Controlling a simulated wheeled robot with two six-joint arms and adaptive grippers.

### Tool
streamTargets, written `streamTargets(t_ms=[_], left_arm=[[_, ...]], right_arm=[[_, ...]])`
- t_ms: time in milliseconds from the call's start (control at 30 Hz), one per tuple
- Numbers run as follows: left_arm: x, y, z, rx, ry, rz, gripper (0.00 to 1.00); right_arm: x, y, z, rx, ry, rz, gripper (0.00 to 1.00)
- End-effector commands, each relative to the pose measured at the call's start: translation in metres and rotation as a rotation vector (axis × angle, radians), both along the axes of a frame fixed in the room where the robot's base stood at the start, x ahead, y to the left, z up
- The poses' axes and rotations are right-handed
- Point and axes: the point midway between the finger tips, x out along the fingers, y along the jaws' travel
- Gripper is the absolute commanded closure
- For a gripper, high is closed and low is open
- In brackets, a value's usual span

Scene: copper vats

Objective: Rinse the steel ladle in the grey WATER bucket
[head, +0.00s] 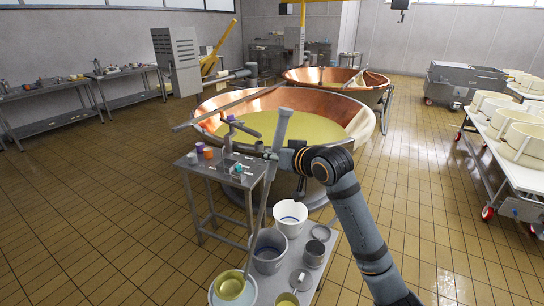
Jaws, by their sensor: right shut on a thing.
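My right gripper (273,156) is shut on the long handle of the steel ladle (260,215), below its upper end. The handle hangs down, slightly tilted, to a yellowish bowl (230,286) at the lower left. The bowl shows within the rim of a pale bucket (213,297) at the bottom edge; how deep it sits I cannot tell. A grey bucket (268,252) stands just right of the handle's lower part, and the handle passes in front of its left side. No WATER label is readable. My left gripper is not in view.
A white bucket (290,219), a steel can (314,252) and a small yellow-filled pot (287,299) stand close by on a low light platform (305,276). A small steel table (212,165) and a copper vat (330,106) lie beyond.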

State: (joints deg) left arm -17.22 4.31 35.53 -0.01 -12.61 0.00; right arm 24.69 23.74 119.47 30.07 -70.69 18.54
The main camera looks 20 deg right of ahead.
Motion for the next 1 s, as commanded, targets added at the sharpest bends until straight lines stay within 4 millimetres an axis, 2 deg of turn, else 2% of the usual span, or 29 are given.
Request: streamTargets(t_ms=[33, 100, 300, 400, 600, 1000], left_arm=[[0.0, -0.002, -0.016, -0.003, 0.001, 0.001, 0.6], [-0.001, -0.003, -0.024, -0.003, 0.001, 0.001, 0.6], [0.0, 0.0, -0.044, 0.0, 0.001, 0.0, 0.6], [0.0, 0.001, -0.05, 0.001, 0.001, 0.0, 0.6], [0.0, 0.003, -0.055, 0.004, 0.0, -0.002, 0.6], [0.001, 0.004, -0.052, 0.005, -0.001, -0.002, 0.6]], right_arm=[[0.0, 0.0, -0.021, 0.0, 0.001, 0.0, 1.0], [0.0, 0.0, -0.037, 0.001, 0.001, 0.0, 1.0], [0.0, 0.0, -0.078, 0.0, 0.0, 0.0, 1.0], [0.0, 0.0, -0.092, 0.001, -0.001, 0.001, 1.0], [0.0, 0.0, -0.105, 0.001, -0.003, 0.0, 1.0], [0.002, 0.0, -0.104, 0.001, -0.003, 0.0, 1.0]])
